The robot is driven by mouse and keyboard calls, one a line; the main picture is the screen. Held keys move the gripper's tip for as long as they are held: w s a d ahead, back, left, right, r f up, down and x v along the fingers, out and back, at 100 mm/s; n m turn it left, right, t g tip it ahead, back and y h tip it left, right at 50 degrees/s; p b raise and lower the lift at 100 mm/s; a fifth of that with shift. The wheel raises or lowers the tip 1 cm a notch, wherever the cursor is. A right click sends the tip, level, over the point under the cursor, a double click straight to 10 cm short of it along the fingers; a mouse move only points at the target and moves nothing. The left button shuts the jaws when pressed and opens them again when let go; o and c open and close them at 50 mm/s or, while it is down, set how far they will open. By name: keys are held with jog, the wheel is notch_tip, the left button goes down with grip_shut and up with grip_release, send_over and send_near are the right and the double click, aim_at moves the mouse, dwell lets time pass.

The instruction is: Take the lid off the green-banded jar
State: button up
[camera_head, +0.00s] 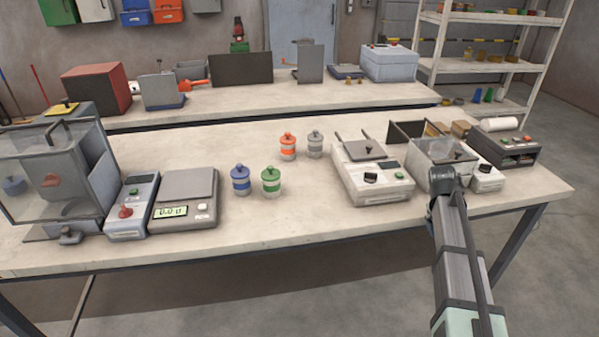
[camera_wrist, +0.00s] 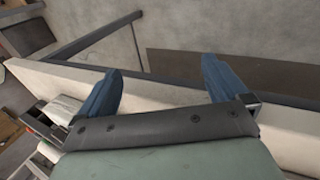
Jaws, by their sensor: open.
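The green-banded jar (camera_head: 271,187) stands upright on the front bench, left of centre in the head view. Its green lid (camera_head: 271,173) with a small knob sits on top. My gripper (camera_wrist: 162,66) shows in the wrist view with its two blue fingers wide apart and nothing between them. It is near the bench edge, with the bench top and floor behind it. No jar shows in the wrist view. I cannot make out the fingers in the head view, where my arm is at the right front.
A blue-banded jar (camera_head: 241,181) stands close left of the green one. An orange-banded jar (camera_head: 288,147) and a grey-banded jar (camera_head: 315,144) stand behind. A scale (camera_head: 185,194) is at left, a sealer-like device (camera_head: 372,178) at right. Bench in front of the jars is clear.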

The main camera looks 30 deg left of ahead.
jog(key=w+a+r+n+t, duration=0.1)
jog(key=w+a+r, duration=0.2)
jog(key=a+r, duration=0.6)
notch_tip(320, 180, up, 14)
jog(key=n+g+y, duration=0.3)
jog(key=n+g, duration=0.2)
jog(key=n, duration=0.3)
send_over(270, 167)
jog(key=w, duration=0.1)
notch_tip(270, 167, down, 8)
jog(key=shift+a+f, duration=0.1)
jog(key=shift+a, duration=0.05)
jog(key=shift+s+f, duration=0.2)
jog(key=shift+f, duration=1.1)
jog(key=shift+s+f, duration=0.15)
jog(key=shift+f, duration=1.1)
jog(key=shift+c, duration=0.4)
